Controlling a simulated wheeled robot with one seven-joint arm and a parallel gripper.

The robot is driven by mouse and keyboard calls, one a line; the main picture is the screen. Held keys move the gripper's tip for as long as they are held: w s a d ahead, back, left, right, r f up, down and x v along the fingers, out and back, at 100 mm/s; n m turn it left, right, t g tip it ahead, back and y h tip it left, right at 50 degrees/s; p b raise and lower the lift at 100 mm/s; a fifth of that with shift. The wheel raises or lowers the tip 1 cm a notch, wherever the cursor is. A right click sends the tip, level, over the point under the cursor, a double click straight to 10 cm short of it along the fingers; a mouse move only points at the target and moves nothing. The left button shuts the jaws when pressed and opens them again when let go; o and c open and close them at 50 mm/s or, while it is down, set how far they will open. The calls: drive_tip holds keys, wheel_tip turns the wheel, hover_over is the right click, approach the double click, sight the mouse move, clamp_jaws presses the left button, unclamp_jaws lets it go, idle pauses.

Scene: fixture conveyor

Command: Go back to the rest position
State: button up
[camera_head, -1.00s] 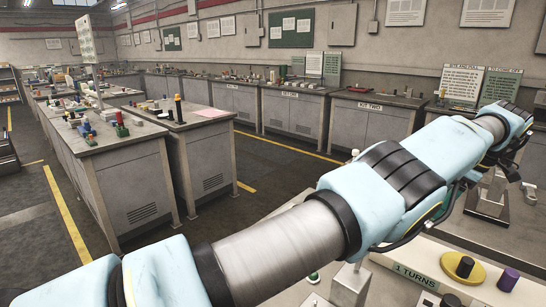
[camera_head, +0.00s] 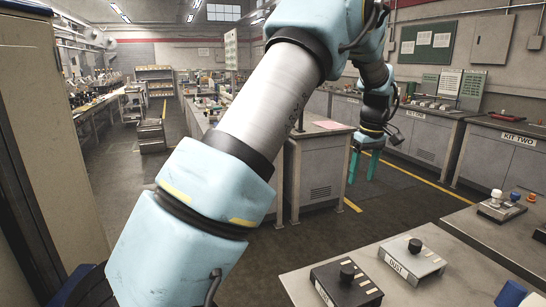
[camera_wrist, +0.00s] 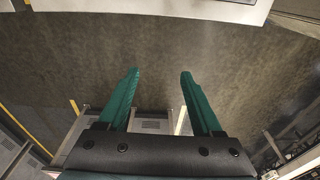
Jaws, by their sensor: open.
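My gripper (camera_head: 363,167) hangs at the end of my raised, bent arm in the head view, with its green fingers pointing down over the dark floor. In the wrist view my gripper (camera_wrist: 158,75) shows two green fingers spread apart, with nothing between them. Bare floor (camera_wrist: 160,50) lies beyond the fingertips. It touches no object that I can see.
A bench with a black box (camera_head: 345,285) and a grey box labelled DUST (camera_head: 412,262) is at the lower right. A grey cabinet (camera_head: 318,165) stands behind my arm. The KIT TWO counter (camera_head: 505,155) is at right. A tall cabinet (camera_head: 50,100) is close on the left. Floor between is clear.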

drive_tip(key=s+a+m, duration=0.1)
drive_tip(key=s+a, duration=0.1)
drive_tip(key=a, duration=1)
drive_tip(key=s+a+m, duration=0.1)
drive_tip(key=s+a, duration=0.2)
drive_tip(key=a, duration=0.9)
drive_tip(key=s+a+f+m, duration=0.2)
drive_tip(key=s+a+f, duration=0.1)
drive_tip(key=s+a, duration=0.9)
drive_tip(key=shift+s+a+f+m+t+h, duration=0.15)
drive_tip(key=shift+a+f+m+t+h, duration=0.05)
drive_tip(key=shift+f+m+t+h, duration=0.1)
